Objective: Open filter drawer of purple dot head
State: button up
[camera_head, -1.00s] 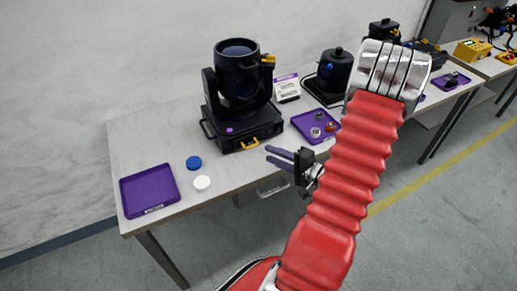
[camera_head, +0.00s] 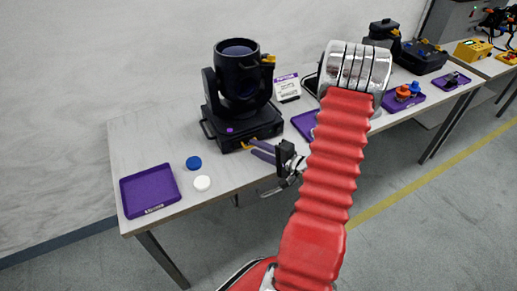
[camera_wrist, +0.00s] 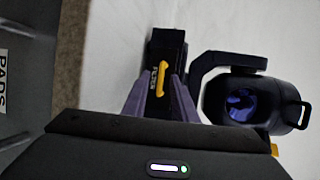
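The purple dot head (camera_head: 240,85) is a black moving-head lamp on the table, with a purple dot (camera_head: 229,130) on its base. A yellow handle shows low on the base front in the head view, mostly behind my fingertips. In the wrist view the yellow handle (camera_wrist: 161,77) is on a dark drawer front (camera_wrist: 167,46) with a small label beside it. My gripper (camera_head: 252,147) is at the base front with its purple fingers pointing at the handle. In the wrist view its fingers are apart, one on each side of the handle; I cannot tell whether they touch it.
A purple tray (camera_head: 150,191) stands at the table's left end, near a blue cap (camera_head: 194,162) and a white cap (camera_head: 202,183). A card (camera_head: 287,86) stands right of the head. Another purple tray (camera_head: 303,122) is partly hidden by my arm.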

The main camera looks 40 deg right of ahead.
grip_shut()
jog(key=shift+s+f, duration=0.1)
jog(key=shift+f, duration=0.05)
dwell(1.0)
